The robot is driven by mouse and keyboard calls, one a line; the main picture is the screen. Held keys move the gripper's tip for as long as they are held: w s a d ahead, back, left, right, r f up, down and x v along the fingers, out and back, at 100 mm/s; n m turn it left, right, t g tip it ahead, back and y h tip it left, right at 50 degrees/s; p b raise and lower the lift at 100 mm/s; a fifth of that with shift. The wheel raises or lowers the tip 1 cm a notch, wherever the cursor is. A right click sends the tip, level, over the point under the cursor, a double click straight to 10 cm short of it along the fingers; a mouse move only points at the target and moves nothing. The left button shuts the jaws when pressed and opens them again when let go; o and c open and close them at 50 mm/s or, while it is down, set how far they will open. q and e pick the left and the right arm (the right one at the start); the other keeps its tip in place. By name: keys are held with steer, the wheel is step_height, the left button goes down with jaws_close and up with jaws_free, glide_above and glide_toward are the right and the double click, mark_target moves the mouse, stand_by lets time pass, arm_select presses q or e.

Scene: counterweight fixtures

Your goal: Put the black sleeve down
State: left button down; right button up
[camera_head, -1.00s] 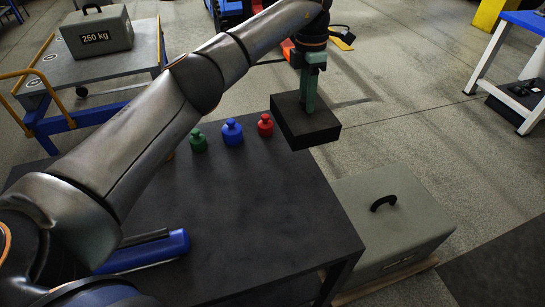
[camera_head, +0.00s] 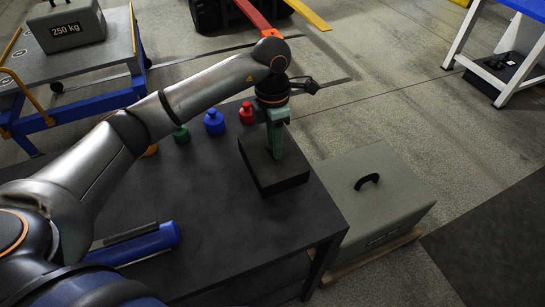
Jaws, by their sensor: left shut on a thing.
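The black sleeve (camera_head: 283,176) is a dark, square block near the right edge of the dark table (camera_head: 220,230). My left gripper (camera_head: 276,150), with green fingers, points down and is shut on it from above. The fingers hide part of the sleeve's top. The sleeve looks level and low over the table top. I cannot tell whether its underside touches the table. My right gripper is not in view.
Green (camera_head: 181,134), blue (camera_head: 214,122) and red (camera_head: 246,113) weights stand left of the sleeve at the table's back. The table's front middle is clear.

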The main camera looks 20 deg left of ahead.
mark_target(272, 158)
arm_select(q)
steer(key=shift+s+d+f, duration=0.1)
steer(key=shift+s+f, duration=0.4)
steer(key=shift+f, duration=0.05)
steer(key=f, duration=0.1)
steer(key=f+p, duration=0.1)
steer(key=f, duration=0.1)
steer(key=shift+s, duration=0.3)
steer(key=shift+f, duration=0.4)
steer(key=c, duration=0.6)
jaws_free()
steer(key=shift+r, duration=0.15)
steer(key=r, duration=0.4)
steer(key=r+b, duration=0.1)
steer(key=r, duration=0.6)
steer(key=shift+w+a+r+b, duration=0.2)
steer(key=shift+w+r+b, duration=0.1)
steer(key=shift+r, duration=0.1)
